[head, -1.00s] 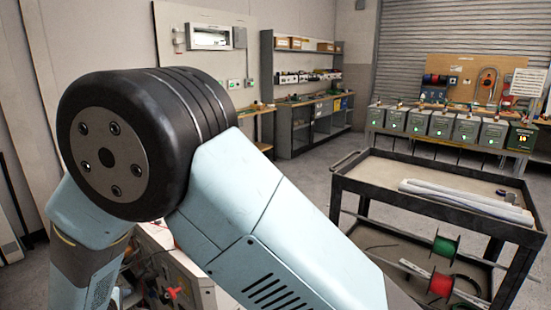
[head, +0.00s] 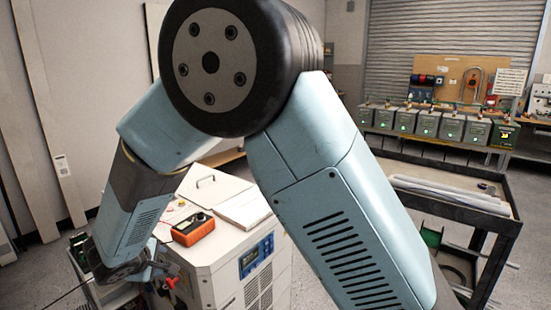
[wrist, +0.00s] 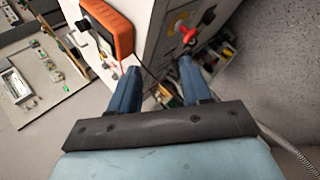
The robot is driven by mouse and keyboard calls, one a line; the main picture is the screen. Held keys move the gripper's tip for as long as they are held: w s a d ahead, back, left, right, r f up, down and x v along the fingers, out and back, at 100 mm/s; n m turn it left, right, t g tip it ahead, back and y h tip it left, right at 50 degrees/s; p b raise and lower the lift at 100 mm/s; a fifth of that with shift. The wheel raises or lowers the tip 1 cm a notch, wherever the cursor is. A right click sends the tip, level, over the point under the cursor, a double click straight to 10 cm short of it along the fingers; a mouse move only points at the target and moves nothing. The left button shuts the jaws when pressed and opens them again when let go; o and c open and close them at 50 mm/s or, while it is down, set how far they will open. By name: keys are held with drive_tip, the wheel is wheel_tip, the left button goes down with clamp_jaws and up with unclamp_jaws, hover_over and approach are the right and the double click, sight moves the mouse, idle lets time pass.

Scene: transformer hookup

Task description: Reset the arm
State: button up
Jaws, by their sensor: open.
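My arm fills the middle of the head view, its elbow raised high and its forearm bent down to the left. In the wrist view my gripper (wrist: 158,88) shows two blue fingers held apart with nothing between them. The fingers point toward the side of a white cabinet (wrist: 150,40). An orange meter (wrist: 108,27) lies at upper left of the fingers, and a red knob or plug (wrist: 189,36) shows just beyond the right finger.
The orange meter (head: 193,229) sits on the cabinet top beside flat white panels. A black cart (head: 480,205) with pale rolls stands at right. Several grey boxes with green lights (head: 428,122) line a bench behind. A dark cable (head: 68,294) runs at lower left.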

drive_tip(key=w+d+r+m+g+h, duration=0.1)
drive_tip(key=w+d+r+m, duration=0.15)
drive_tip(key=d+r, duration=0.6)
drive_tip(key=w+d+r+m+g+h, duration=0.1)
drive_tip(key=w+d+r+m, duration=0.2)
drive_tip(key=d, duration=1)
drive_tip(key=w+d+r+m+g+h, duration=0.1)
drive_tip(key=d+r+m, duration=0.4)
drive_tip(key=d, duration=0.6)
drive_tip(key=s+d+r+m, duration=0.1)
drive_tip(key=s+d+r, duration=0.15)
drive_tip(key=d, duration=0.25)
drive_tip(key=s+d+r+m+g, duration=0.1)
drive_tip(key=s+d, duration=0.2)
drive_tip(key=d, duration=0.2)
drive_tip(key=s+d+r+m, duration=0.1)
drive_tip(key=s+d+r, duration=0.15)
drive_tip(key=d, duration=0.25)
drive_tip(key=s+d+m+y, duration=0.2)
drive_tip(key=s+d+m, duration=0.2)
drive_tip(key=s, duration=0.8)
drive_tip(key=d+r, duration=0.1)
drive_tip(key=d, duration=0.1)
drive_tip(key=shift+d+t+y, duration=0.3)
